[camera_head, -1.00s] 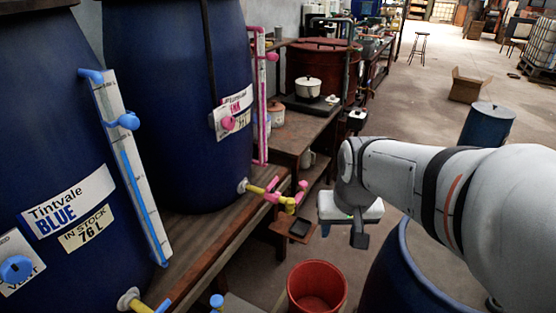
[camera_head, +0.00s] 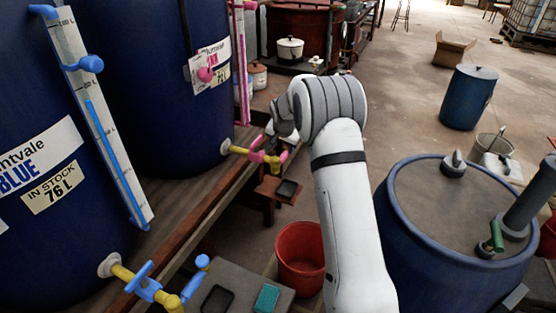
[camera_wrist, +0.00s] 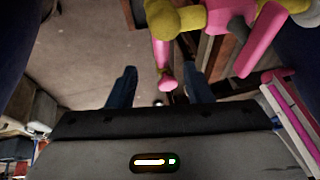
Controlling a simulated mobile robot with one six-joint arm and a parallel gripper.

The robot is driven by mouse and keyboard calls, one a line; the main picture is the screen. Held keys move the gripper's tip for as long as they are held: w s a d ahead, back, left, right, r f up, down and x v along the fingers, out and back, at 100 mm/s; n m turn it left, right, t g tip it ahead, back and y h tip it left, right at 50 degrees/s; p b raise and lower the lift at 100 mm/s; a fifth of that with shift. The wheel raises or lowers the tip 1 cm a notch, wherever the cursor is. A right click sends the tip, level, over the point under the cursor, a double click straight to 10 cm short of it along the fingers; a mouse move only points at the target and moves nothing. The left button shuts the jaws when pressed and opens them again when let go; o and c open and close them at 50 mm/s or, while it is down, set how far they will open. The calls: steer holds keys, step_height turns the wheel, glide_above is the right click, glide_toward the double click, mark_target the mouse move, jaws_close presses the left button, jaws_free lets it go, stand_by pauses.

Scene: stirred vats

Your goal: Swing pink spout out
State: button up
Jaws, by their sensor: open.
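The pink tap juts from the dark blue vat on a yellow pipe (camera_head: 237,150). Its pink spout (camera_head: 275,162) is partly hidden by my arm in the head view. In the wrist view the pink spout (camera_wrist: 161,52) hangs from a yellow joint (camera_wrist: 185,18), and its rounded end lies in line with the gap between my fingers. The pink handle (camera_wrist: 240,45) is to its right. My gripper (camera_wrist: 161,88) is open and close to the spout; I cannot tell whether it touches. The gripper is dark and partly hidden in the head view (camera_head: 284,122).
A blue tap (camera_head: 150,287) sits on the nearer vat at lower left. A red bucket (camera_head: 300,255) stands on the floor below. A lidded blue barrel (camera_head: 445,270) is to the right of my arm. A small shelf (camera_head: 268,190) is under the pink tap.

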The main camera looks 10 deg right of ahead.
mark_target(282, 157)
steer(key=x, duration=0.9)
steer(key=shift+w+f, duration=0.1)
